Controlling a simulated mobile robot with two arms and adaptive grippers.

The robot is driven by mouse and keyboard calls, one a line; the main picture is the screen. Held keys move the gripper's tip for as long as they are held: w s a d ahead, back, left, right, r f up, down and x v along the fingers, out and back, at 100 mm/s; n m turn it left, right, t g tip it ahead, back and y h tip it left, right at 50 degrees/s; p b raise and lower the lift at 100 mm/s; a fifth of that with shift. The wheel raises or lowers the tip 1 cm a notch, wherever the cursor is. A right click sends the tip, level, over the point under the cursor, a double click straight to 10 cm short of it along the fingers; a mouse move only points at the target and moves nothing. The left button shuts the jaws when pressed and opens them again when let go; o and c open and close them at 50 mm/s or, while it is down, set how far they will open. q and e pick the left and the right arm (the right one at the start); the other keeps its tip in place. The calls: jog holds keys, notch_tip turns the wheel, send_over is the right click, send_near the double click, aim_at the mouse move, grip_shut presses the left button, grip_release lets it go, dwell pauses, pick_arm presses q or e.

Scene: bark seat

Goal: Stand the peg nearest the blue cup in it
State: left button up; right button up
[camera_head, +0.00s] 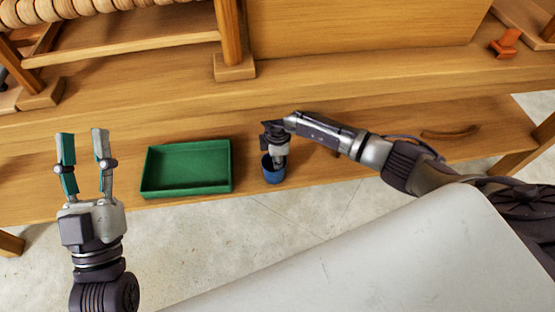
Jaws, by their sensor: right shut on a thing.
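The blue cup (273,176) stands on the front of the wooden bench, just right of a green tray. My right gripper (276,160) points down over the cup's mouth. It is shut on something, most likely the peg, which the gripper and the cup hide. I cannot tell how far the peg is inside the cup or whether it is upright. No other peg can be made out. My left gripper (84,150) is open and empty at the left, pointing away from me in front of the bench.
The green tray (187,189) looks empty. Behind stands a wooden frame (130,45) with a post foot (234,68). An orange thing (506,42) lies at the far right. A pale grey surface (400,265) fills the lower right. The bench (60,188) has free room left of the tray.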

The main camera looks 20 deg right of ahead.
jog(key=o, duration=0.8)
